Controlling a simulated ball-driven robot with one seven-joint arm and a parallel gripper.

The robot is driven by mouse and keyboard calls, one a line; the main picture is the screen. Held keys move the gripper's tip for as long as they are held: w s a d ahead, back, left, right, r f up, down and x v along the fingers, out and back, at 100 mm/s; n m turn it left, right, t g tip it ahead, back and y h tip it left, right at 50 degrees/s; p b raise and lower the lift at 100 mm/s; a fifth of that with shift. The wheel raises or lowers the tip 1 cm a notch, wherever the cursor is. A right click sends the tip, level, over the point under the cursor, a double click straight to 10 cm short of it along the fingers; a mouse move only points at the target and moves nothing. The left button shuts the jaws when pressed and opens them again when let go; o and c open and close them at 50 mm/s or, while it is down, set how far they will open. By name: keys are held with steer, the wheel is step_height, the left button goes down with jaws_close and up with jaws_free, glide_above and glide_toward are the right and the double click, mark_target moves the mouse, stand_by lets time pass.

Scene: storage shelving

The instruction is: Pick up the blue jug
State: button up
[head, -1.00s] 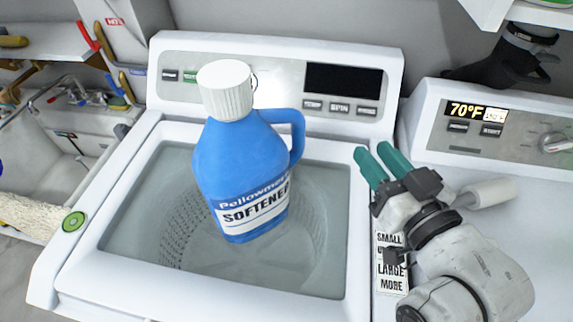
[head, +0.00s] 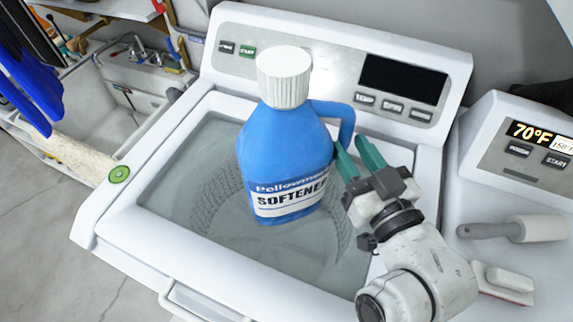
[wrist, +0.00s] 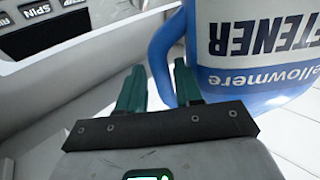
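The blue jug (head: 285,150) with a white ribbed cap and a "SOFTENER" label stands upright on the glass lid of the white washer. Its handle is on its right side. In the wrist view the jug (wrist: 255,50) appears upside down at the upper right. There my gripper (wrist: 158,85) is open, its right finger close to the handle (wrist: 163,50); I cannot tell whether they touch.
The washer's control panel (head: 330,75) rises behind the jug. A second machine (head: 510,150) stands at the right, with a grey-handled roller-like tool (head: 515,229) and a brush (head: 503,282) on top. A sink (head: 130,100) is at the left. The glass lid (head: 190,165) around the jug is clear.

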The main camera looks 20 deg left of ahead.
mark_target(348, 141)
steer(key=shift+p+x, duration=0.3)
steer(key=shift+x, duration=1.35)
jaws_close()
steer(key=shift+r, duration=0.35)
